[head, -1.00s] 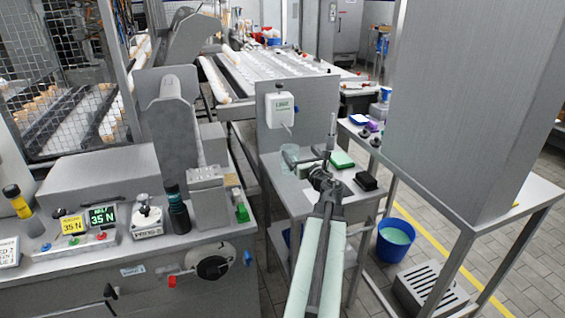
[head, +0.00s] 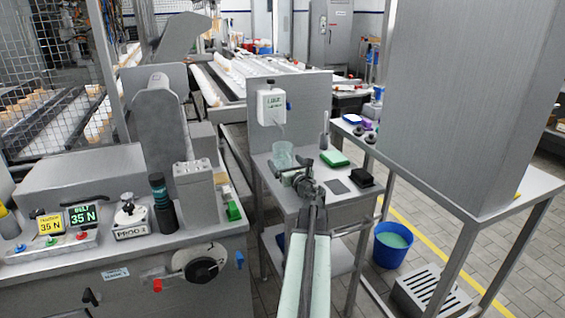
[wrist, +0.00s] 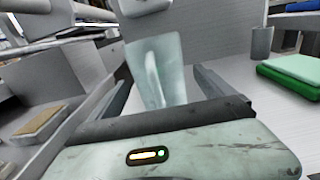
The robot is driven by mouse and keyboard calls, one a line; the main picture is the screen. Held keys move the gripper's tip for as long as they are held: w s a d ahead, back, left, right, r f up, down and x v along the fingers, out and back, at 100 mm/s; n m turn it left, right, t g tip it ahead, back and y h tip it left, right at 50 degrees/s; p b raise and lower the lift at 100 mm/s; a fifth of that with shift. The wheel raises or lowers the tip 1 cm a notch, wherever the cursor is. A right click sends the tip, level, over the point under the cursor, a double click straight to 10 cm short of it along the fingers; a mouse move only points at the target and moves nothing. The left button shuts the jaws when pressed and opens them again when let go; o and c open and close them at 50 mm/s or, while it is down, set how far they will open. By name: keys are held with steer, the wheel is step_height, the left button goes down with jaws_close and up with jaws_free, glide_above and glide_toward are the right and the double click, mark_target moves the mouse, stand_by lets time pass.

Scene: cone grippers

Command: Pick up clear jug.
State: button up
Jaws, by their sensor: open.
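The clear jug (head: 283,155) stands upright on the small steel table (head: 340,200), below a white wall dispenser. In the wrist view the clear jug (wrist: 158,62) shows between my two fingers, with its base hidden behind my gripper body. My gripper (head: 292,174) is open, just in front of the jug in the head view. In the wrist view one finger of my gripper (wrist: 165,88) is on each side of the jug; I cannot tell whether either touches it.
The white dispenser (head: 271,107) hangs on a steel panel above the jug. A green sponge-like block (head: 334,158), a black block (head: 361,177) and a grey cup (head: 323,141) are on the table's right. A machine (head: 120,190) stands left, a blue bucket (head: 392,243) right on the floor.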

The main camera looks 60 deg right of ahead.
steer(key=shift+x, duration=1.15)
steer(key=c, duration=2)
steer(key=shift+r, duration=0.2)
